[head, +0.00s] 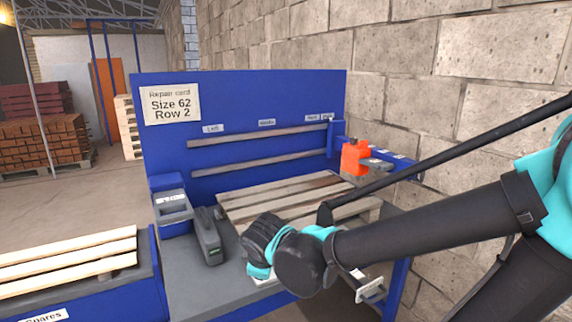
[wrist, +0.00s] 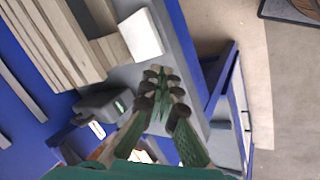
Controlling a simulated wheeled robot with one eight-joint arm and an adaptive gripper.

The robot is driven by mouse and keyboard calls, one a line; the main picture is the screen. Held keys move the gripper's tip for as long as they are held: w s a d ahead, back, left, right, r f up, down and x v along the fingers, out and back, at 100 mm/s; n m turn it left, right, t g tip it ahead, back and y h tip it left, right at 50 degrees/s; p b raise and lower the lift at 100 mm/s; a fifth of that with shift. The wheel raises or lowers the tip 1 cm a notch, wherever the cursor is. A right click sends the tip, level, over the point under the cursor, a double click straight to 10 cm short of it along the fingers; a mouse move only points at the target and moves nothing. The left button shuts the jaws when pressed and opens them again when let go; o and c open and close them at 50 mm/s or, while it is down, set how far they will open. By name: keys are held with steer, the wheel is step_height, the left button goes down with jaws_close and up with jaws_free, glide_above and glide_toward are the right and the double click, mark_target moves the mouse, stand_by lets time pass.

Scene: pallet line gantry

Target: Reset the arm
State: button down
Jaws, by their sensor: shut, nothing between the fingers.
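My arm (head: 430,228) reaches in from the right in the head view, over the front of the grey workbench (head: 228,280). Its dark and teal wrist end is above the bench edge, in front of the wooden pallet (head: 270,197). My gripper (wrist: 161,76) shows in the wrist view with its green-padded fingers drawn together and nothing between them. It is over the grey bench surface, beside a white block (wrist: 142,35) and a dark grey device (wrist: 103,103). The fingers are hidden in the head view.
A blue back panel carries a repair card (head: 172,104) reading "Size 62, Row 2". A grey case (head: 209,236) and a bin (head: 172,206) stand at the bench's left. An orange tool (head: 355,157) is at the right. A brick wall (head: 450,70) stands close on the right.

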steer(key=s+d+f+m, duration=0.1)
steer(key=d+f+m, duration=0.2)
steer(key=d+m, duration=0.2)
steer(key=d+f+m+g+h, duration=0.1)
steer(key=d+f+m, duration=0.2)
steer(key=d, duration=0.9)
steer(key=s+d+f+m+g, duration=0.1)
steer(key=d+f+m, duration=0.1)
steer(key=d+m, duration=0.6)
steer(key=shift+s+d+f, duration=0.3)
steer(key=shift+d+f, duration=0.1)
steer(key=shift+d, duration=0.1)
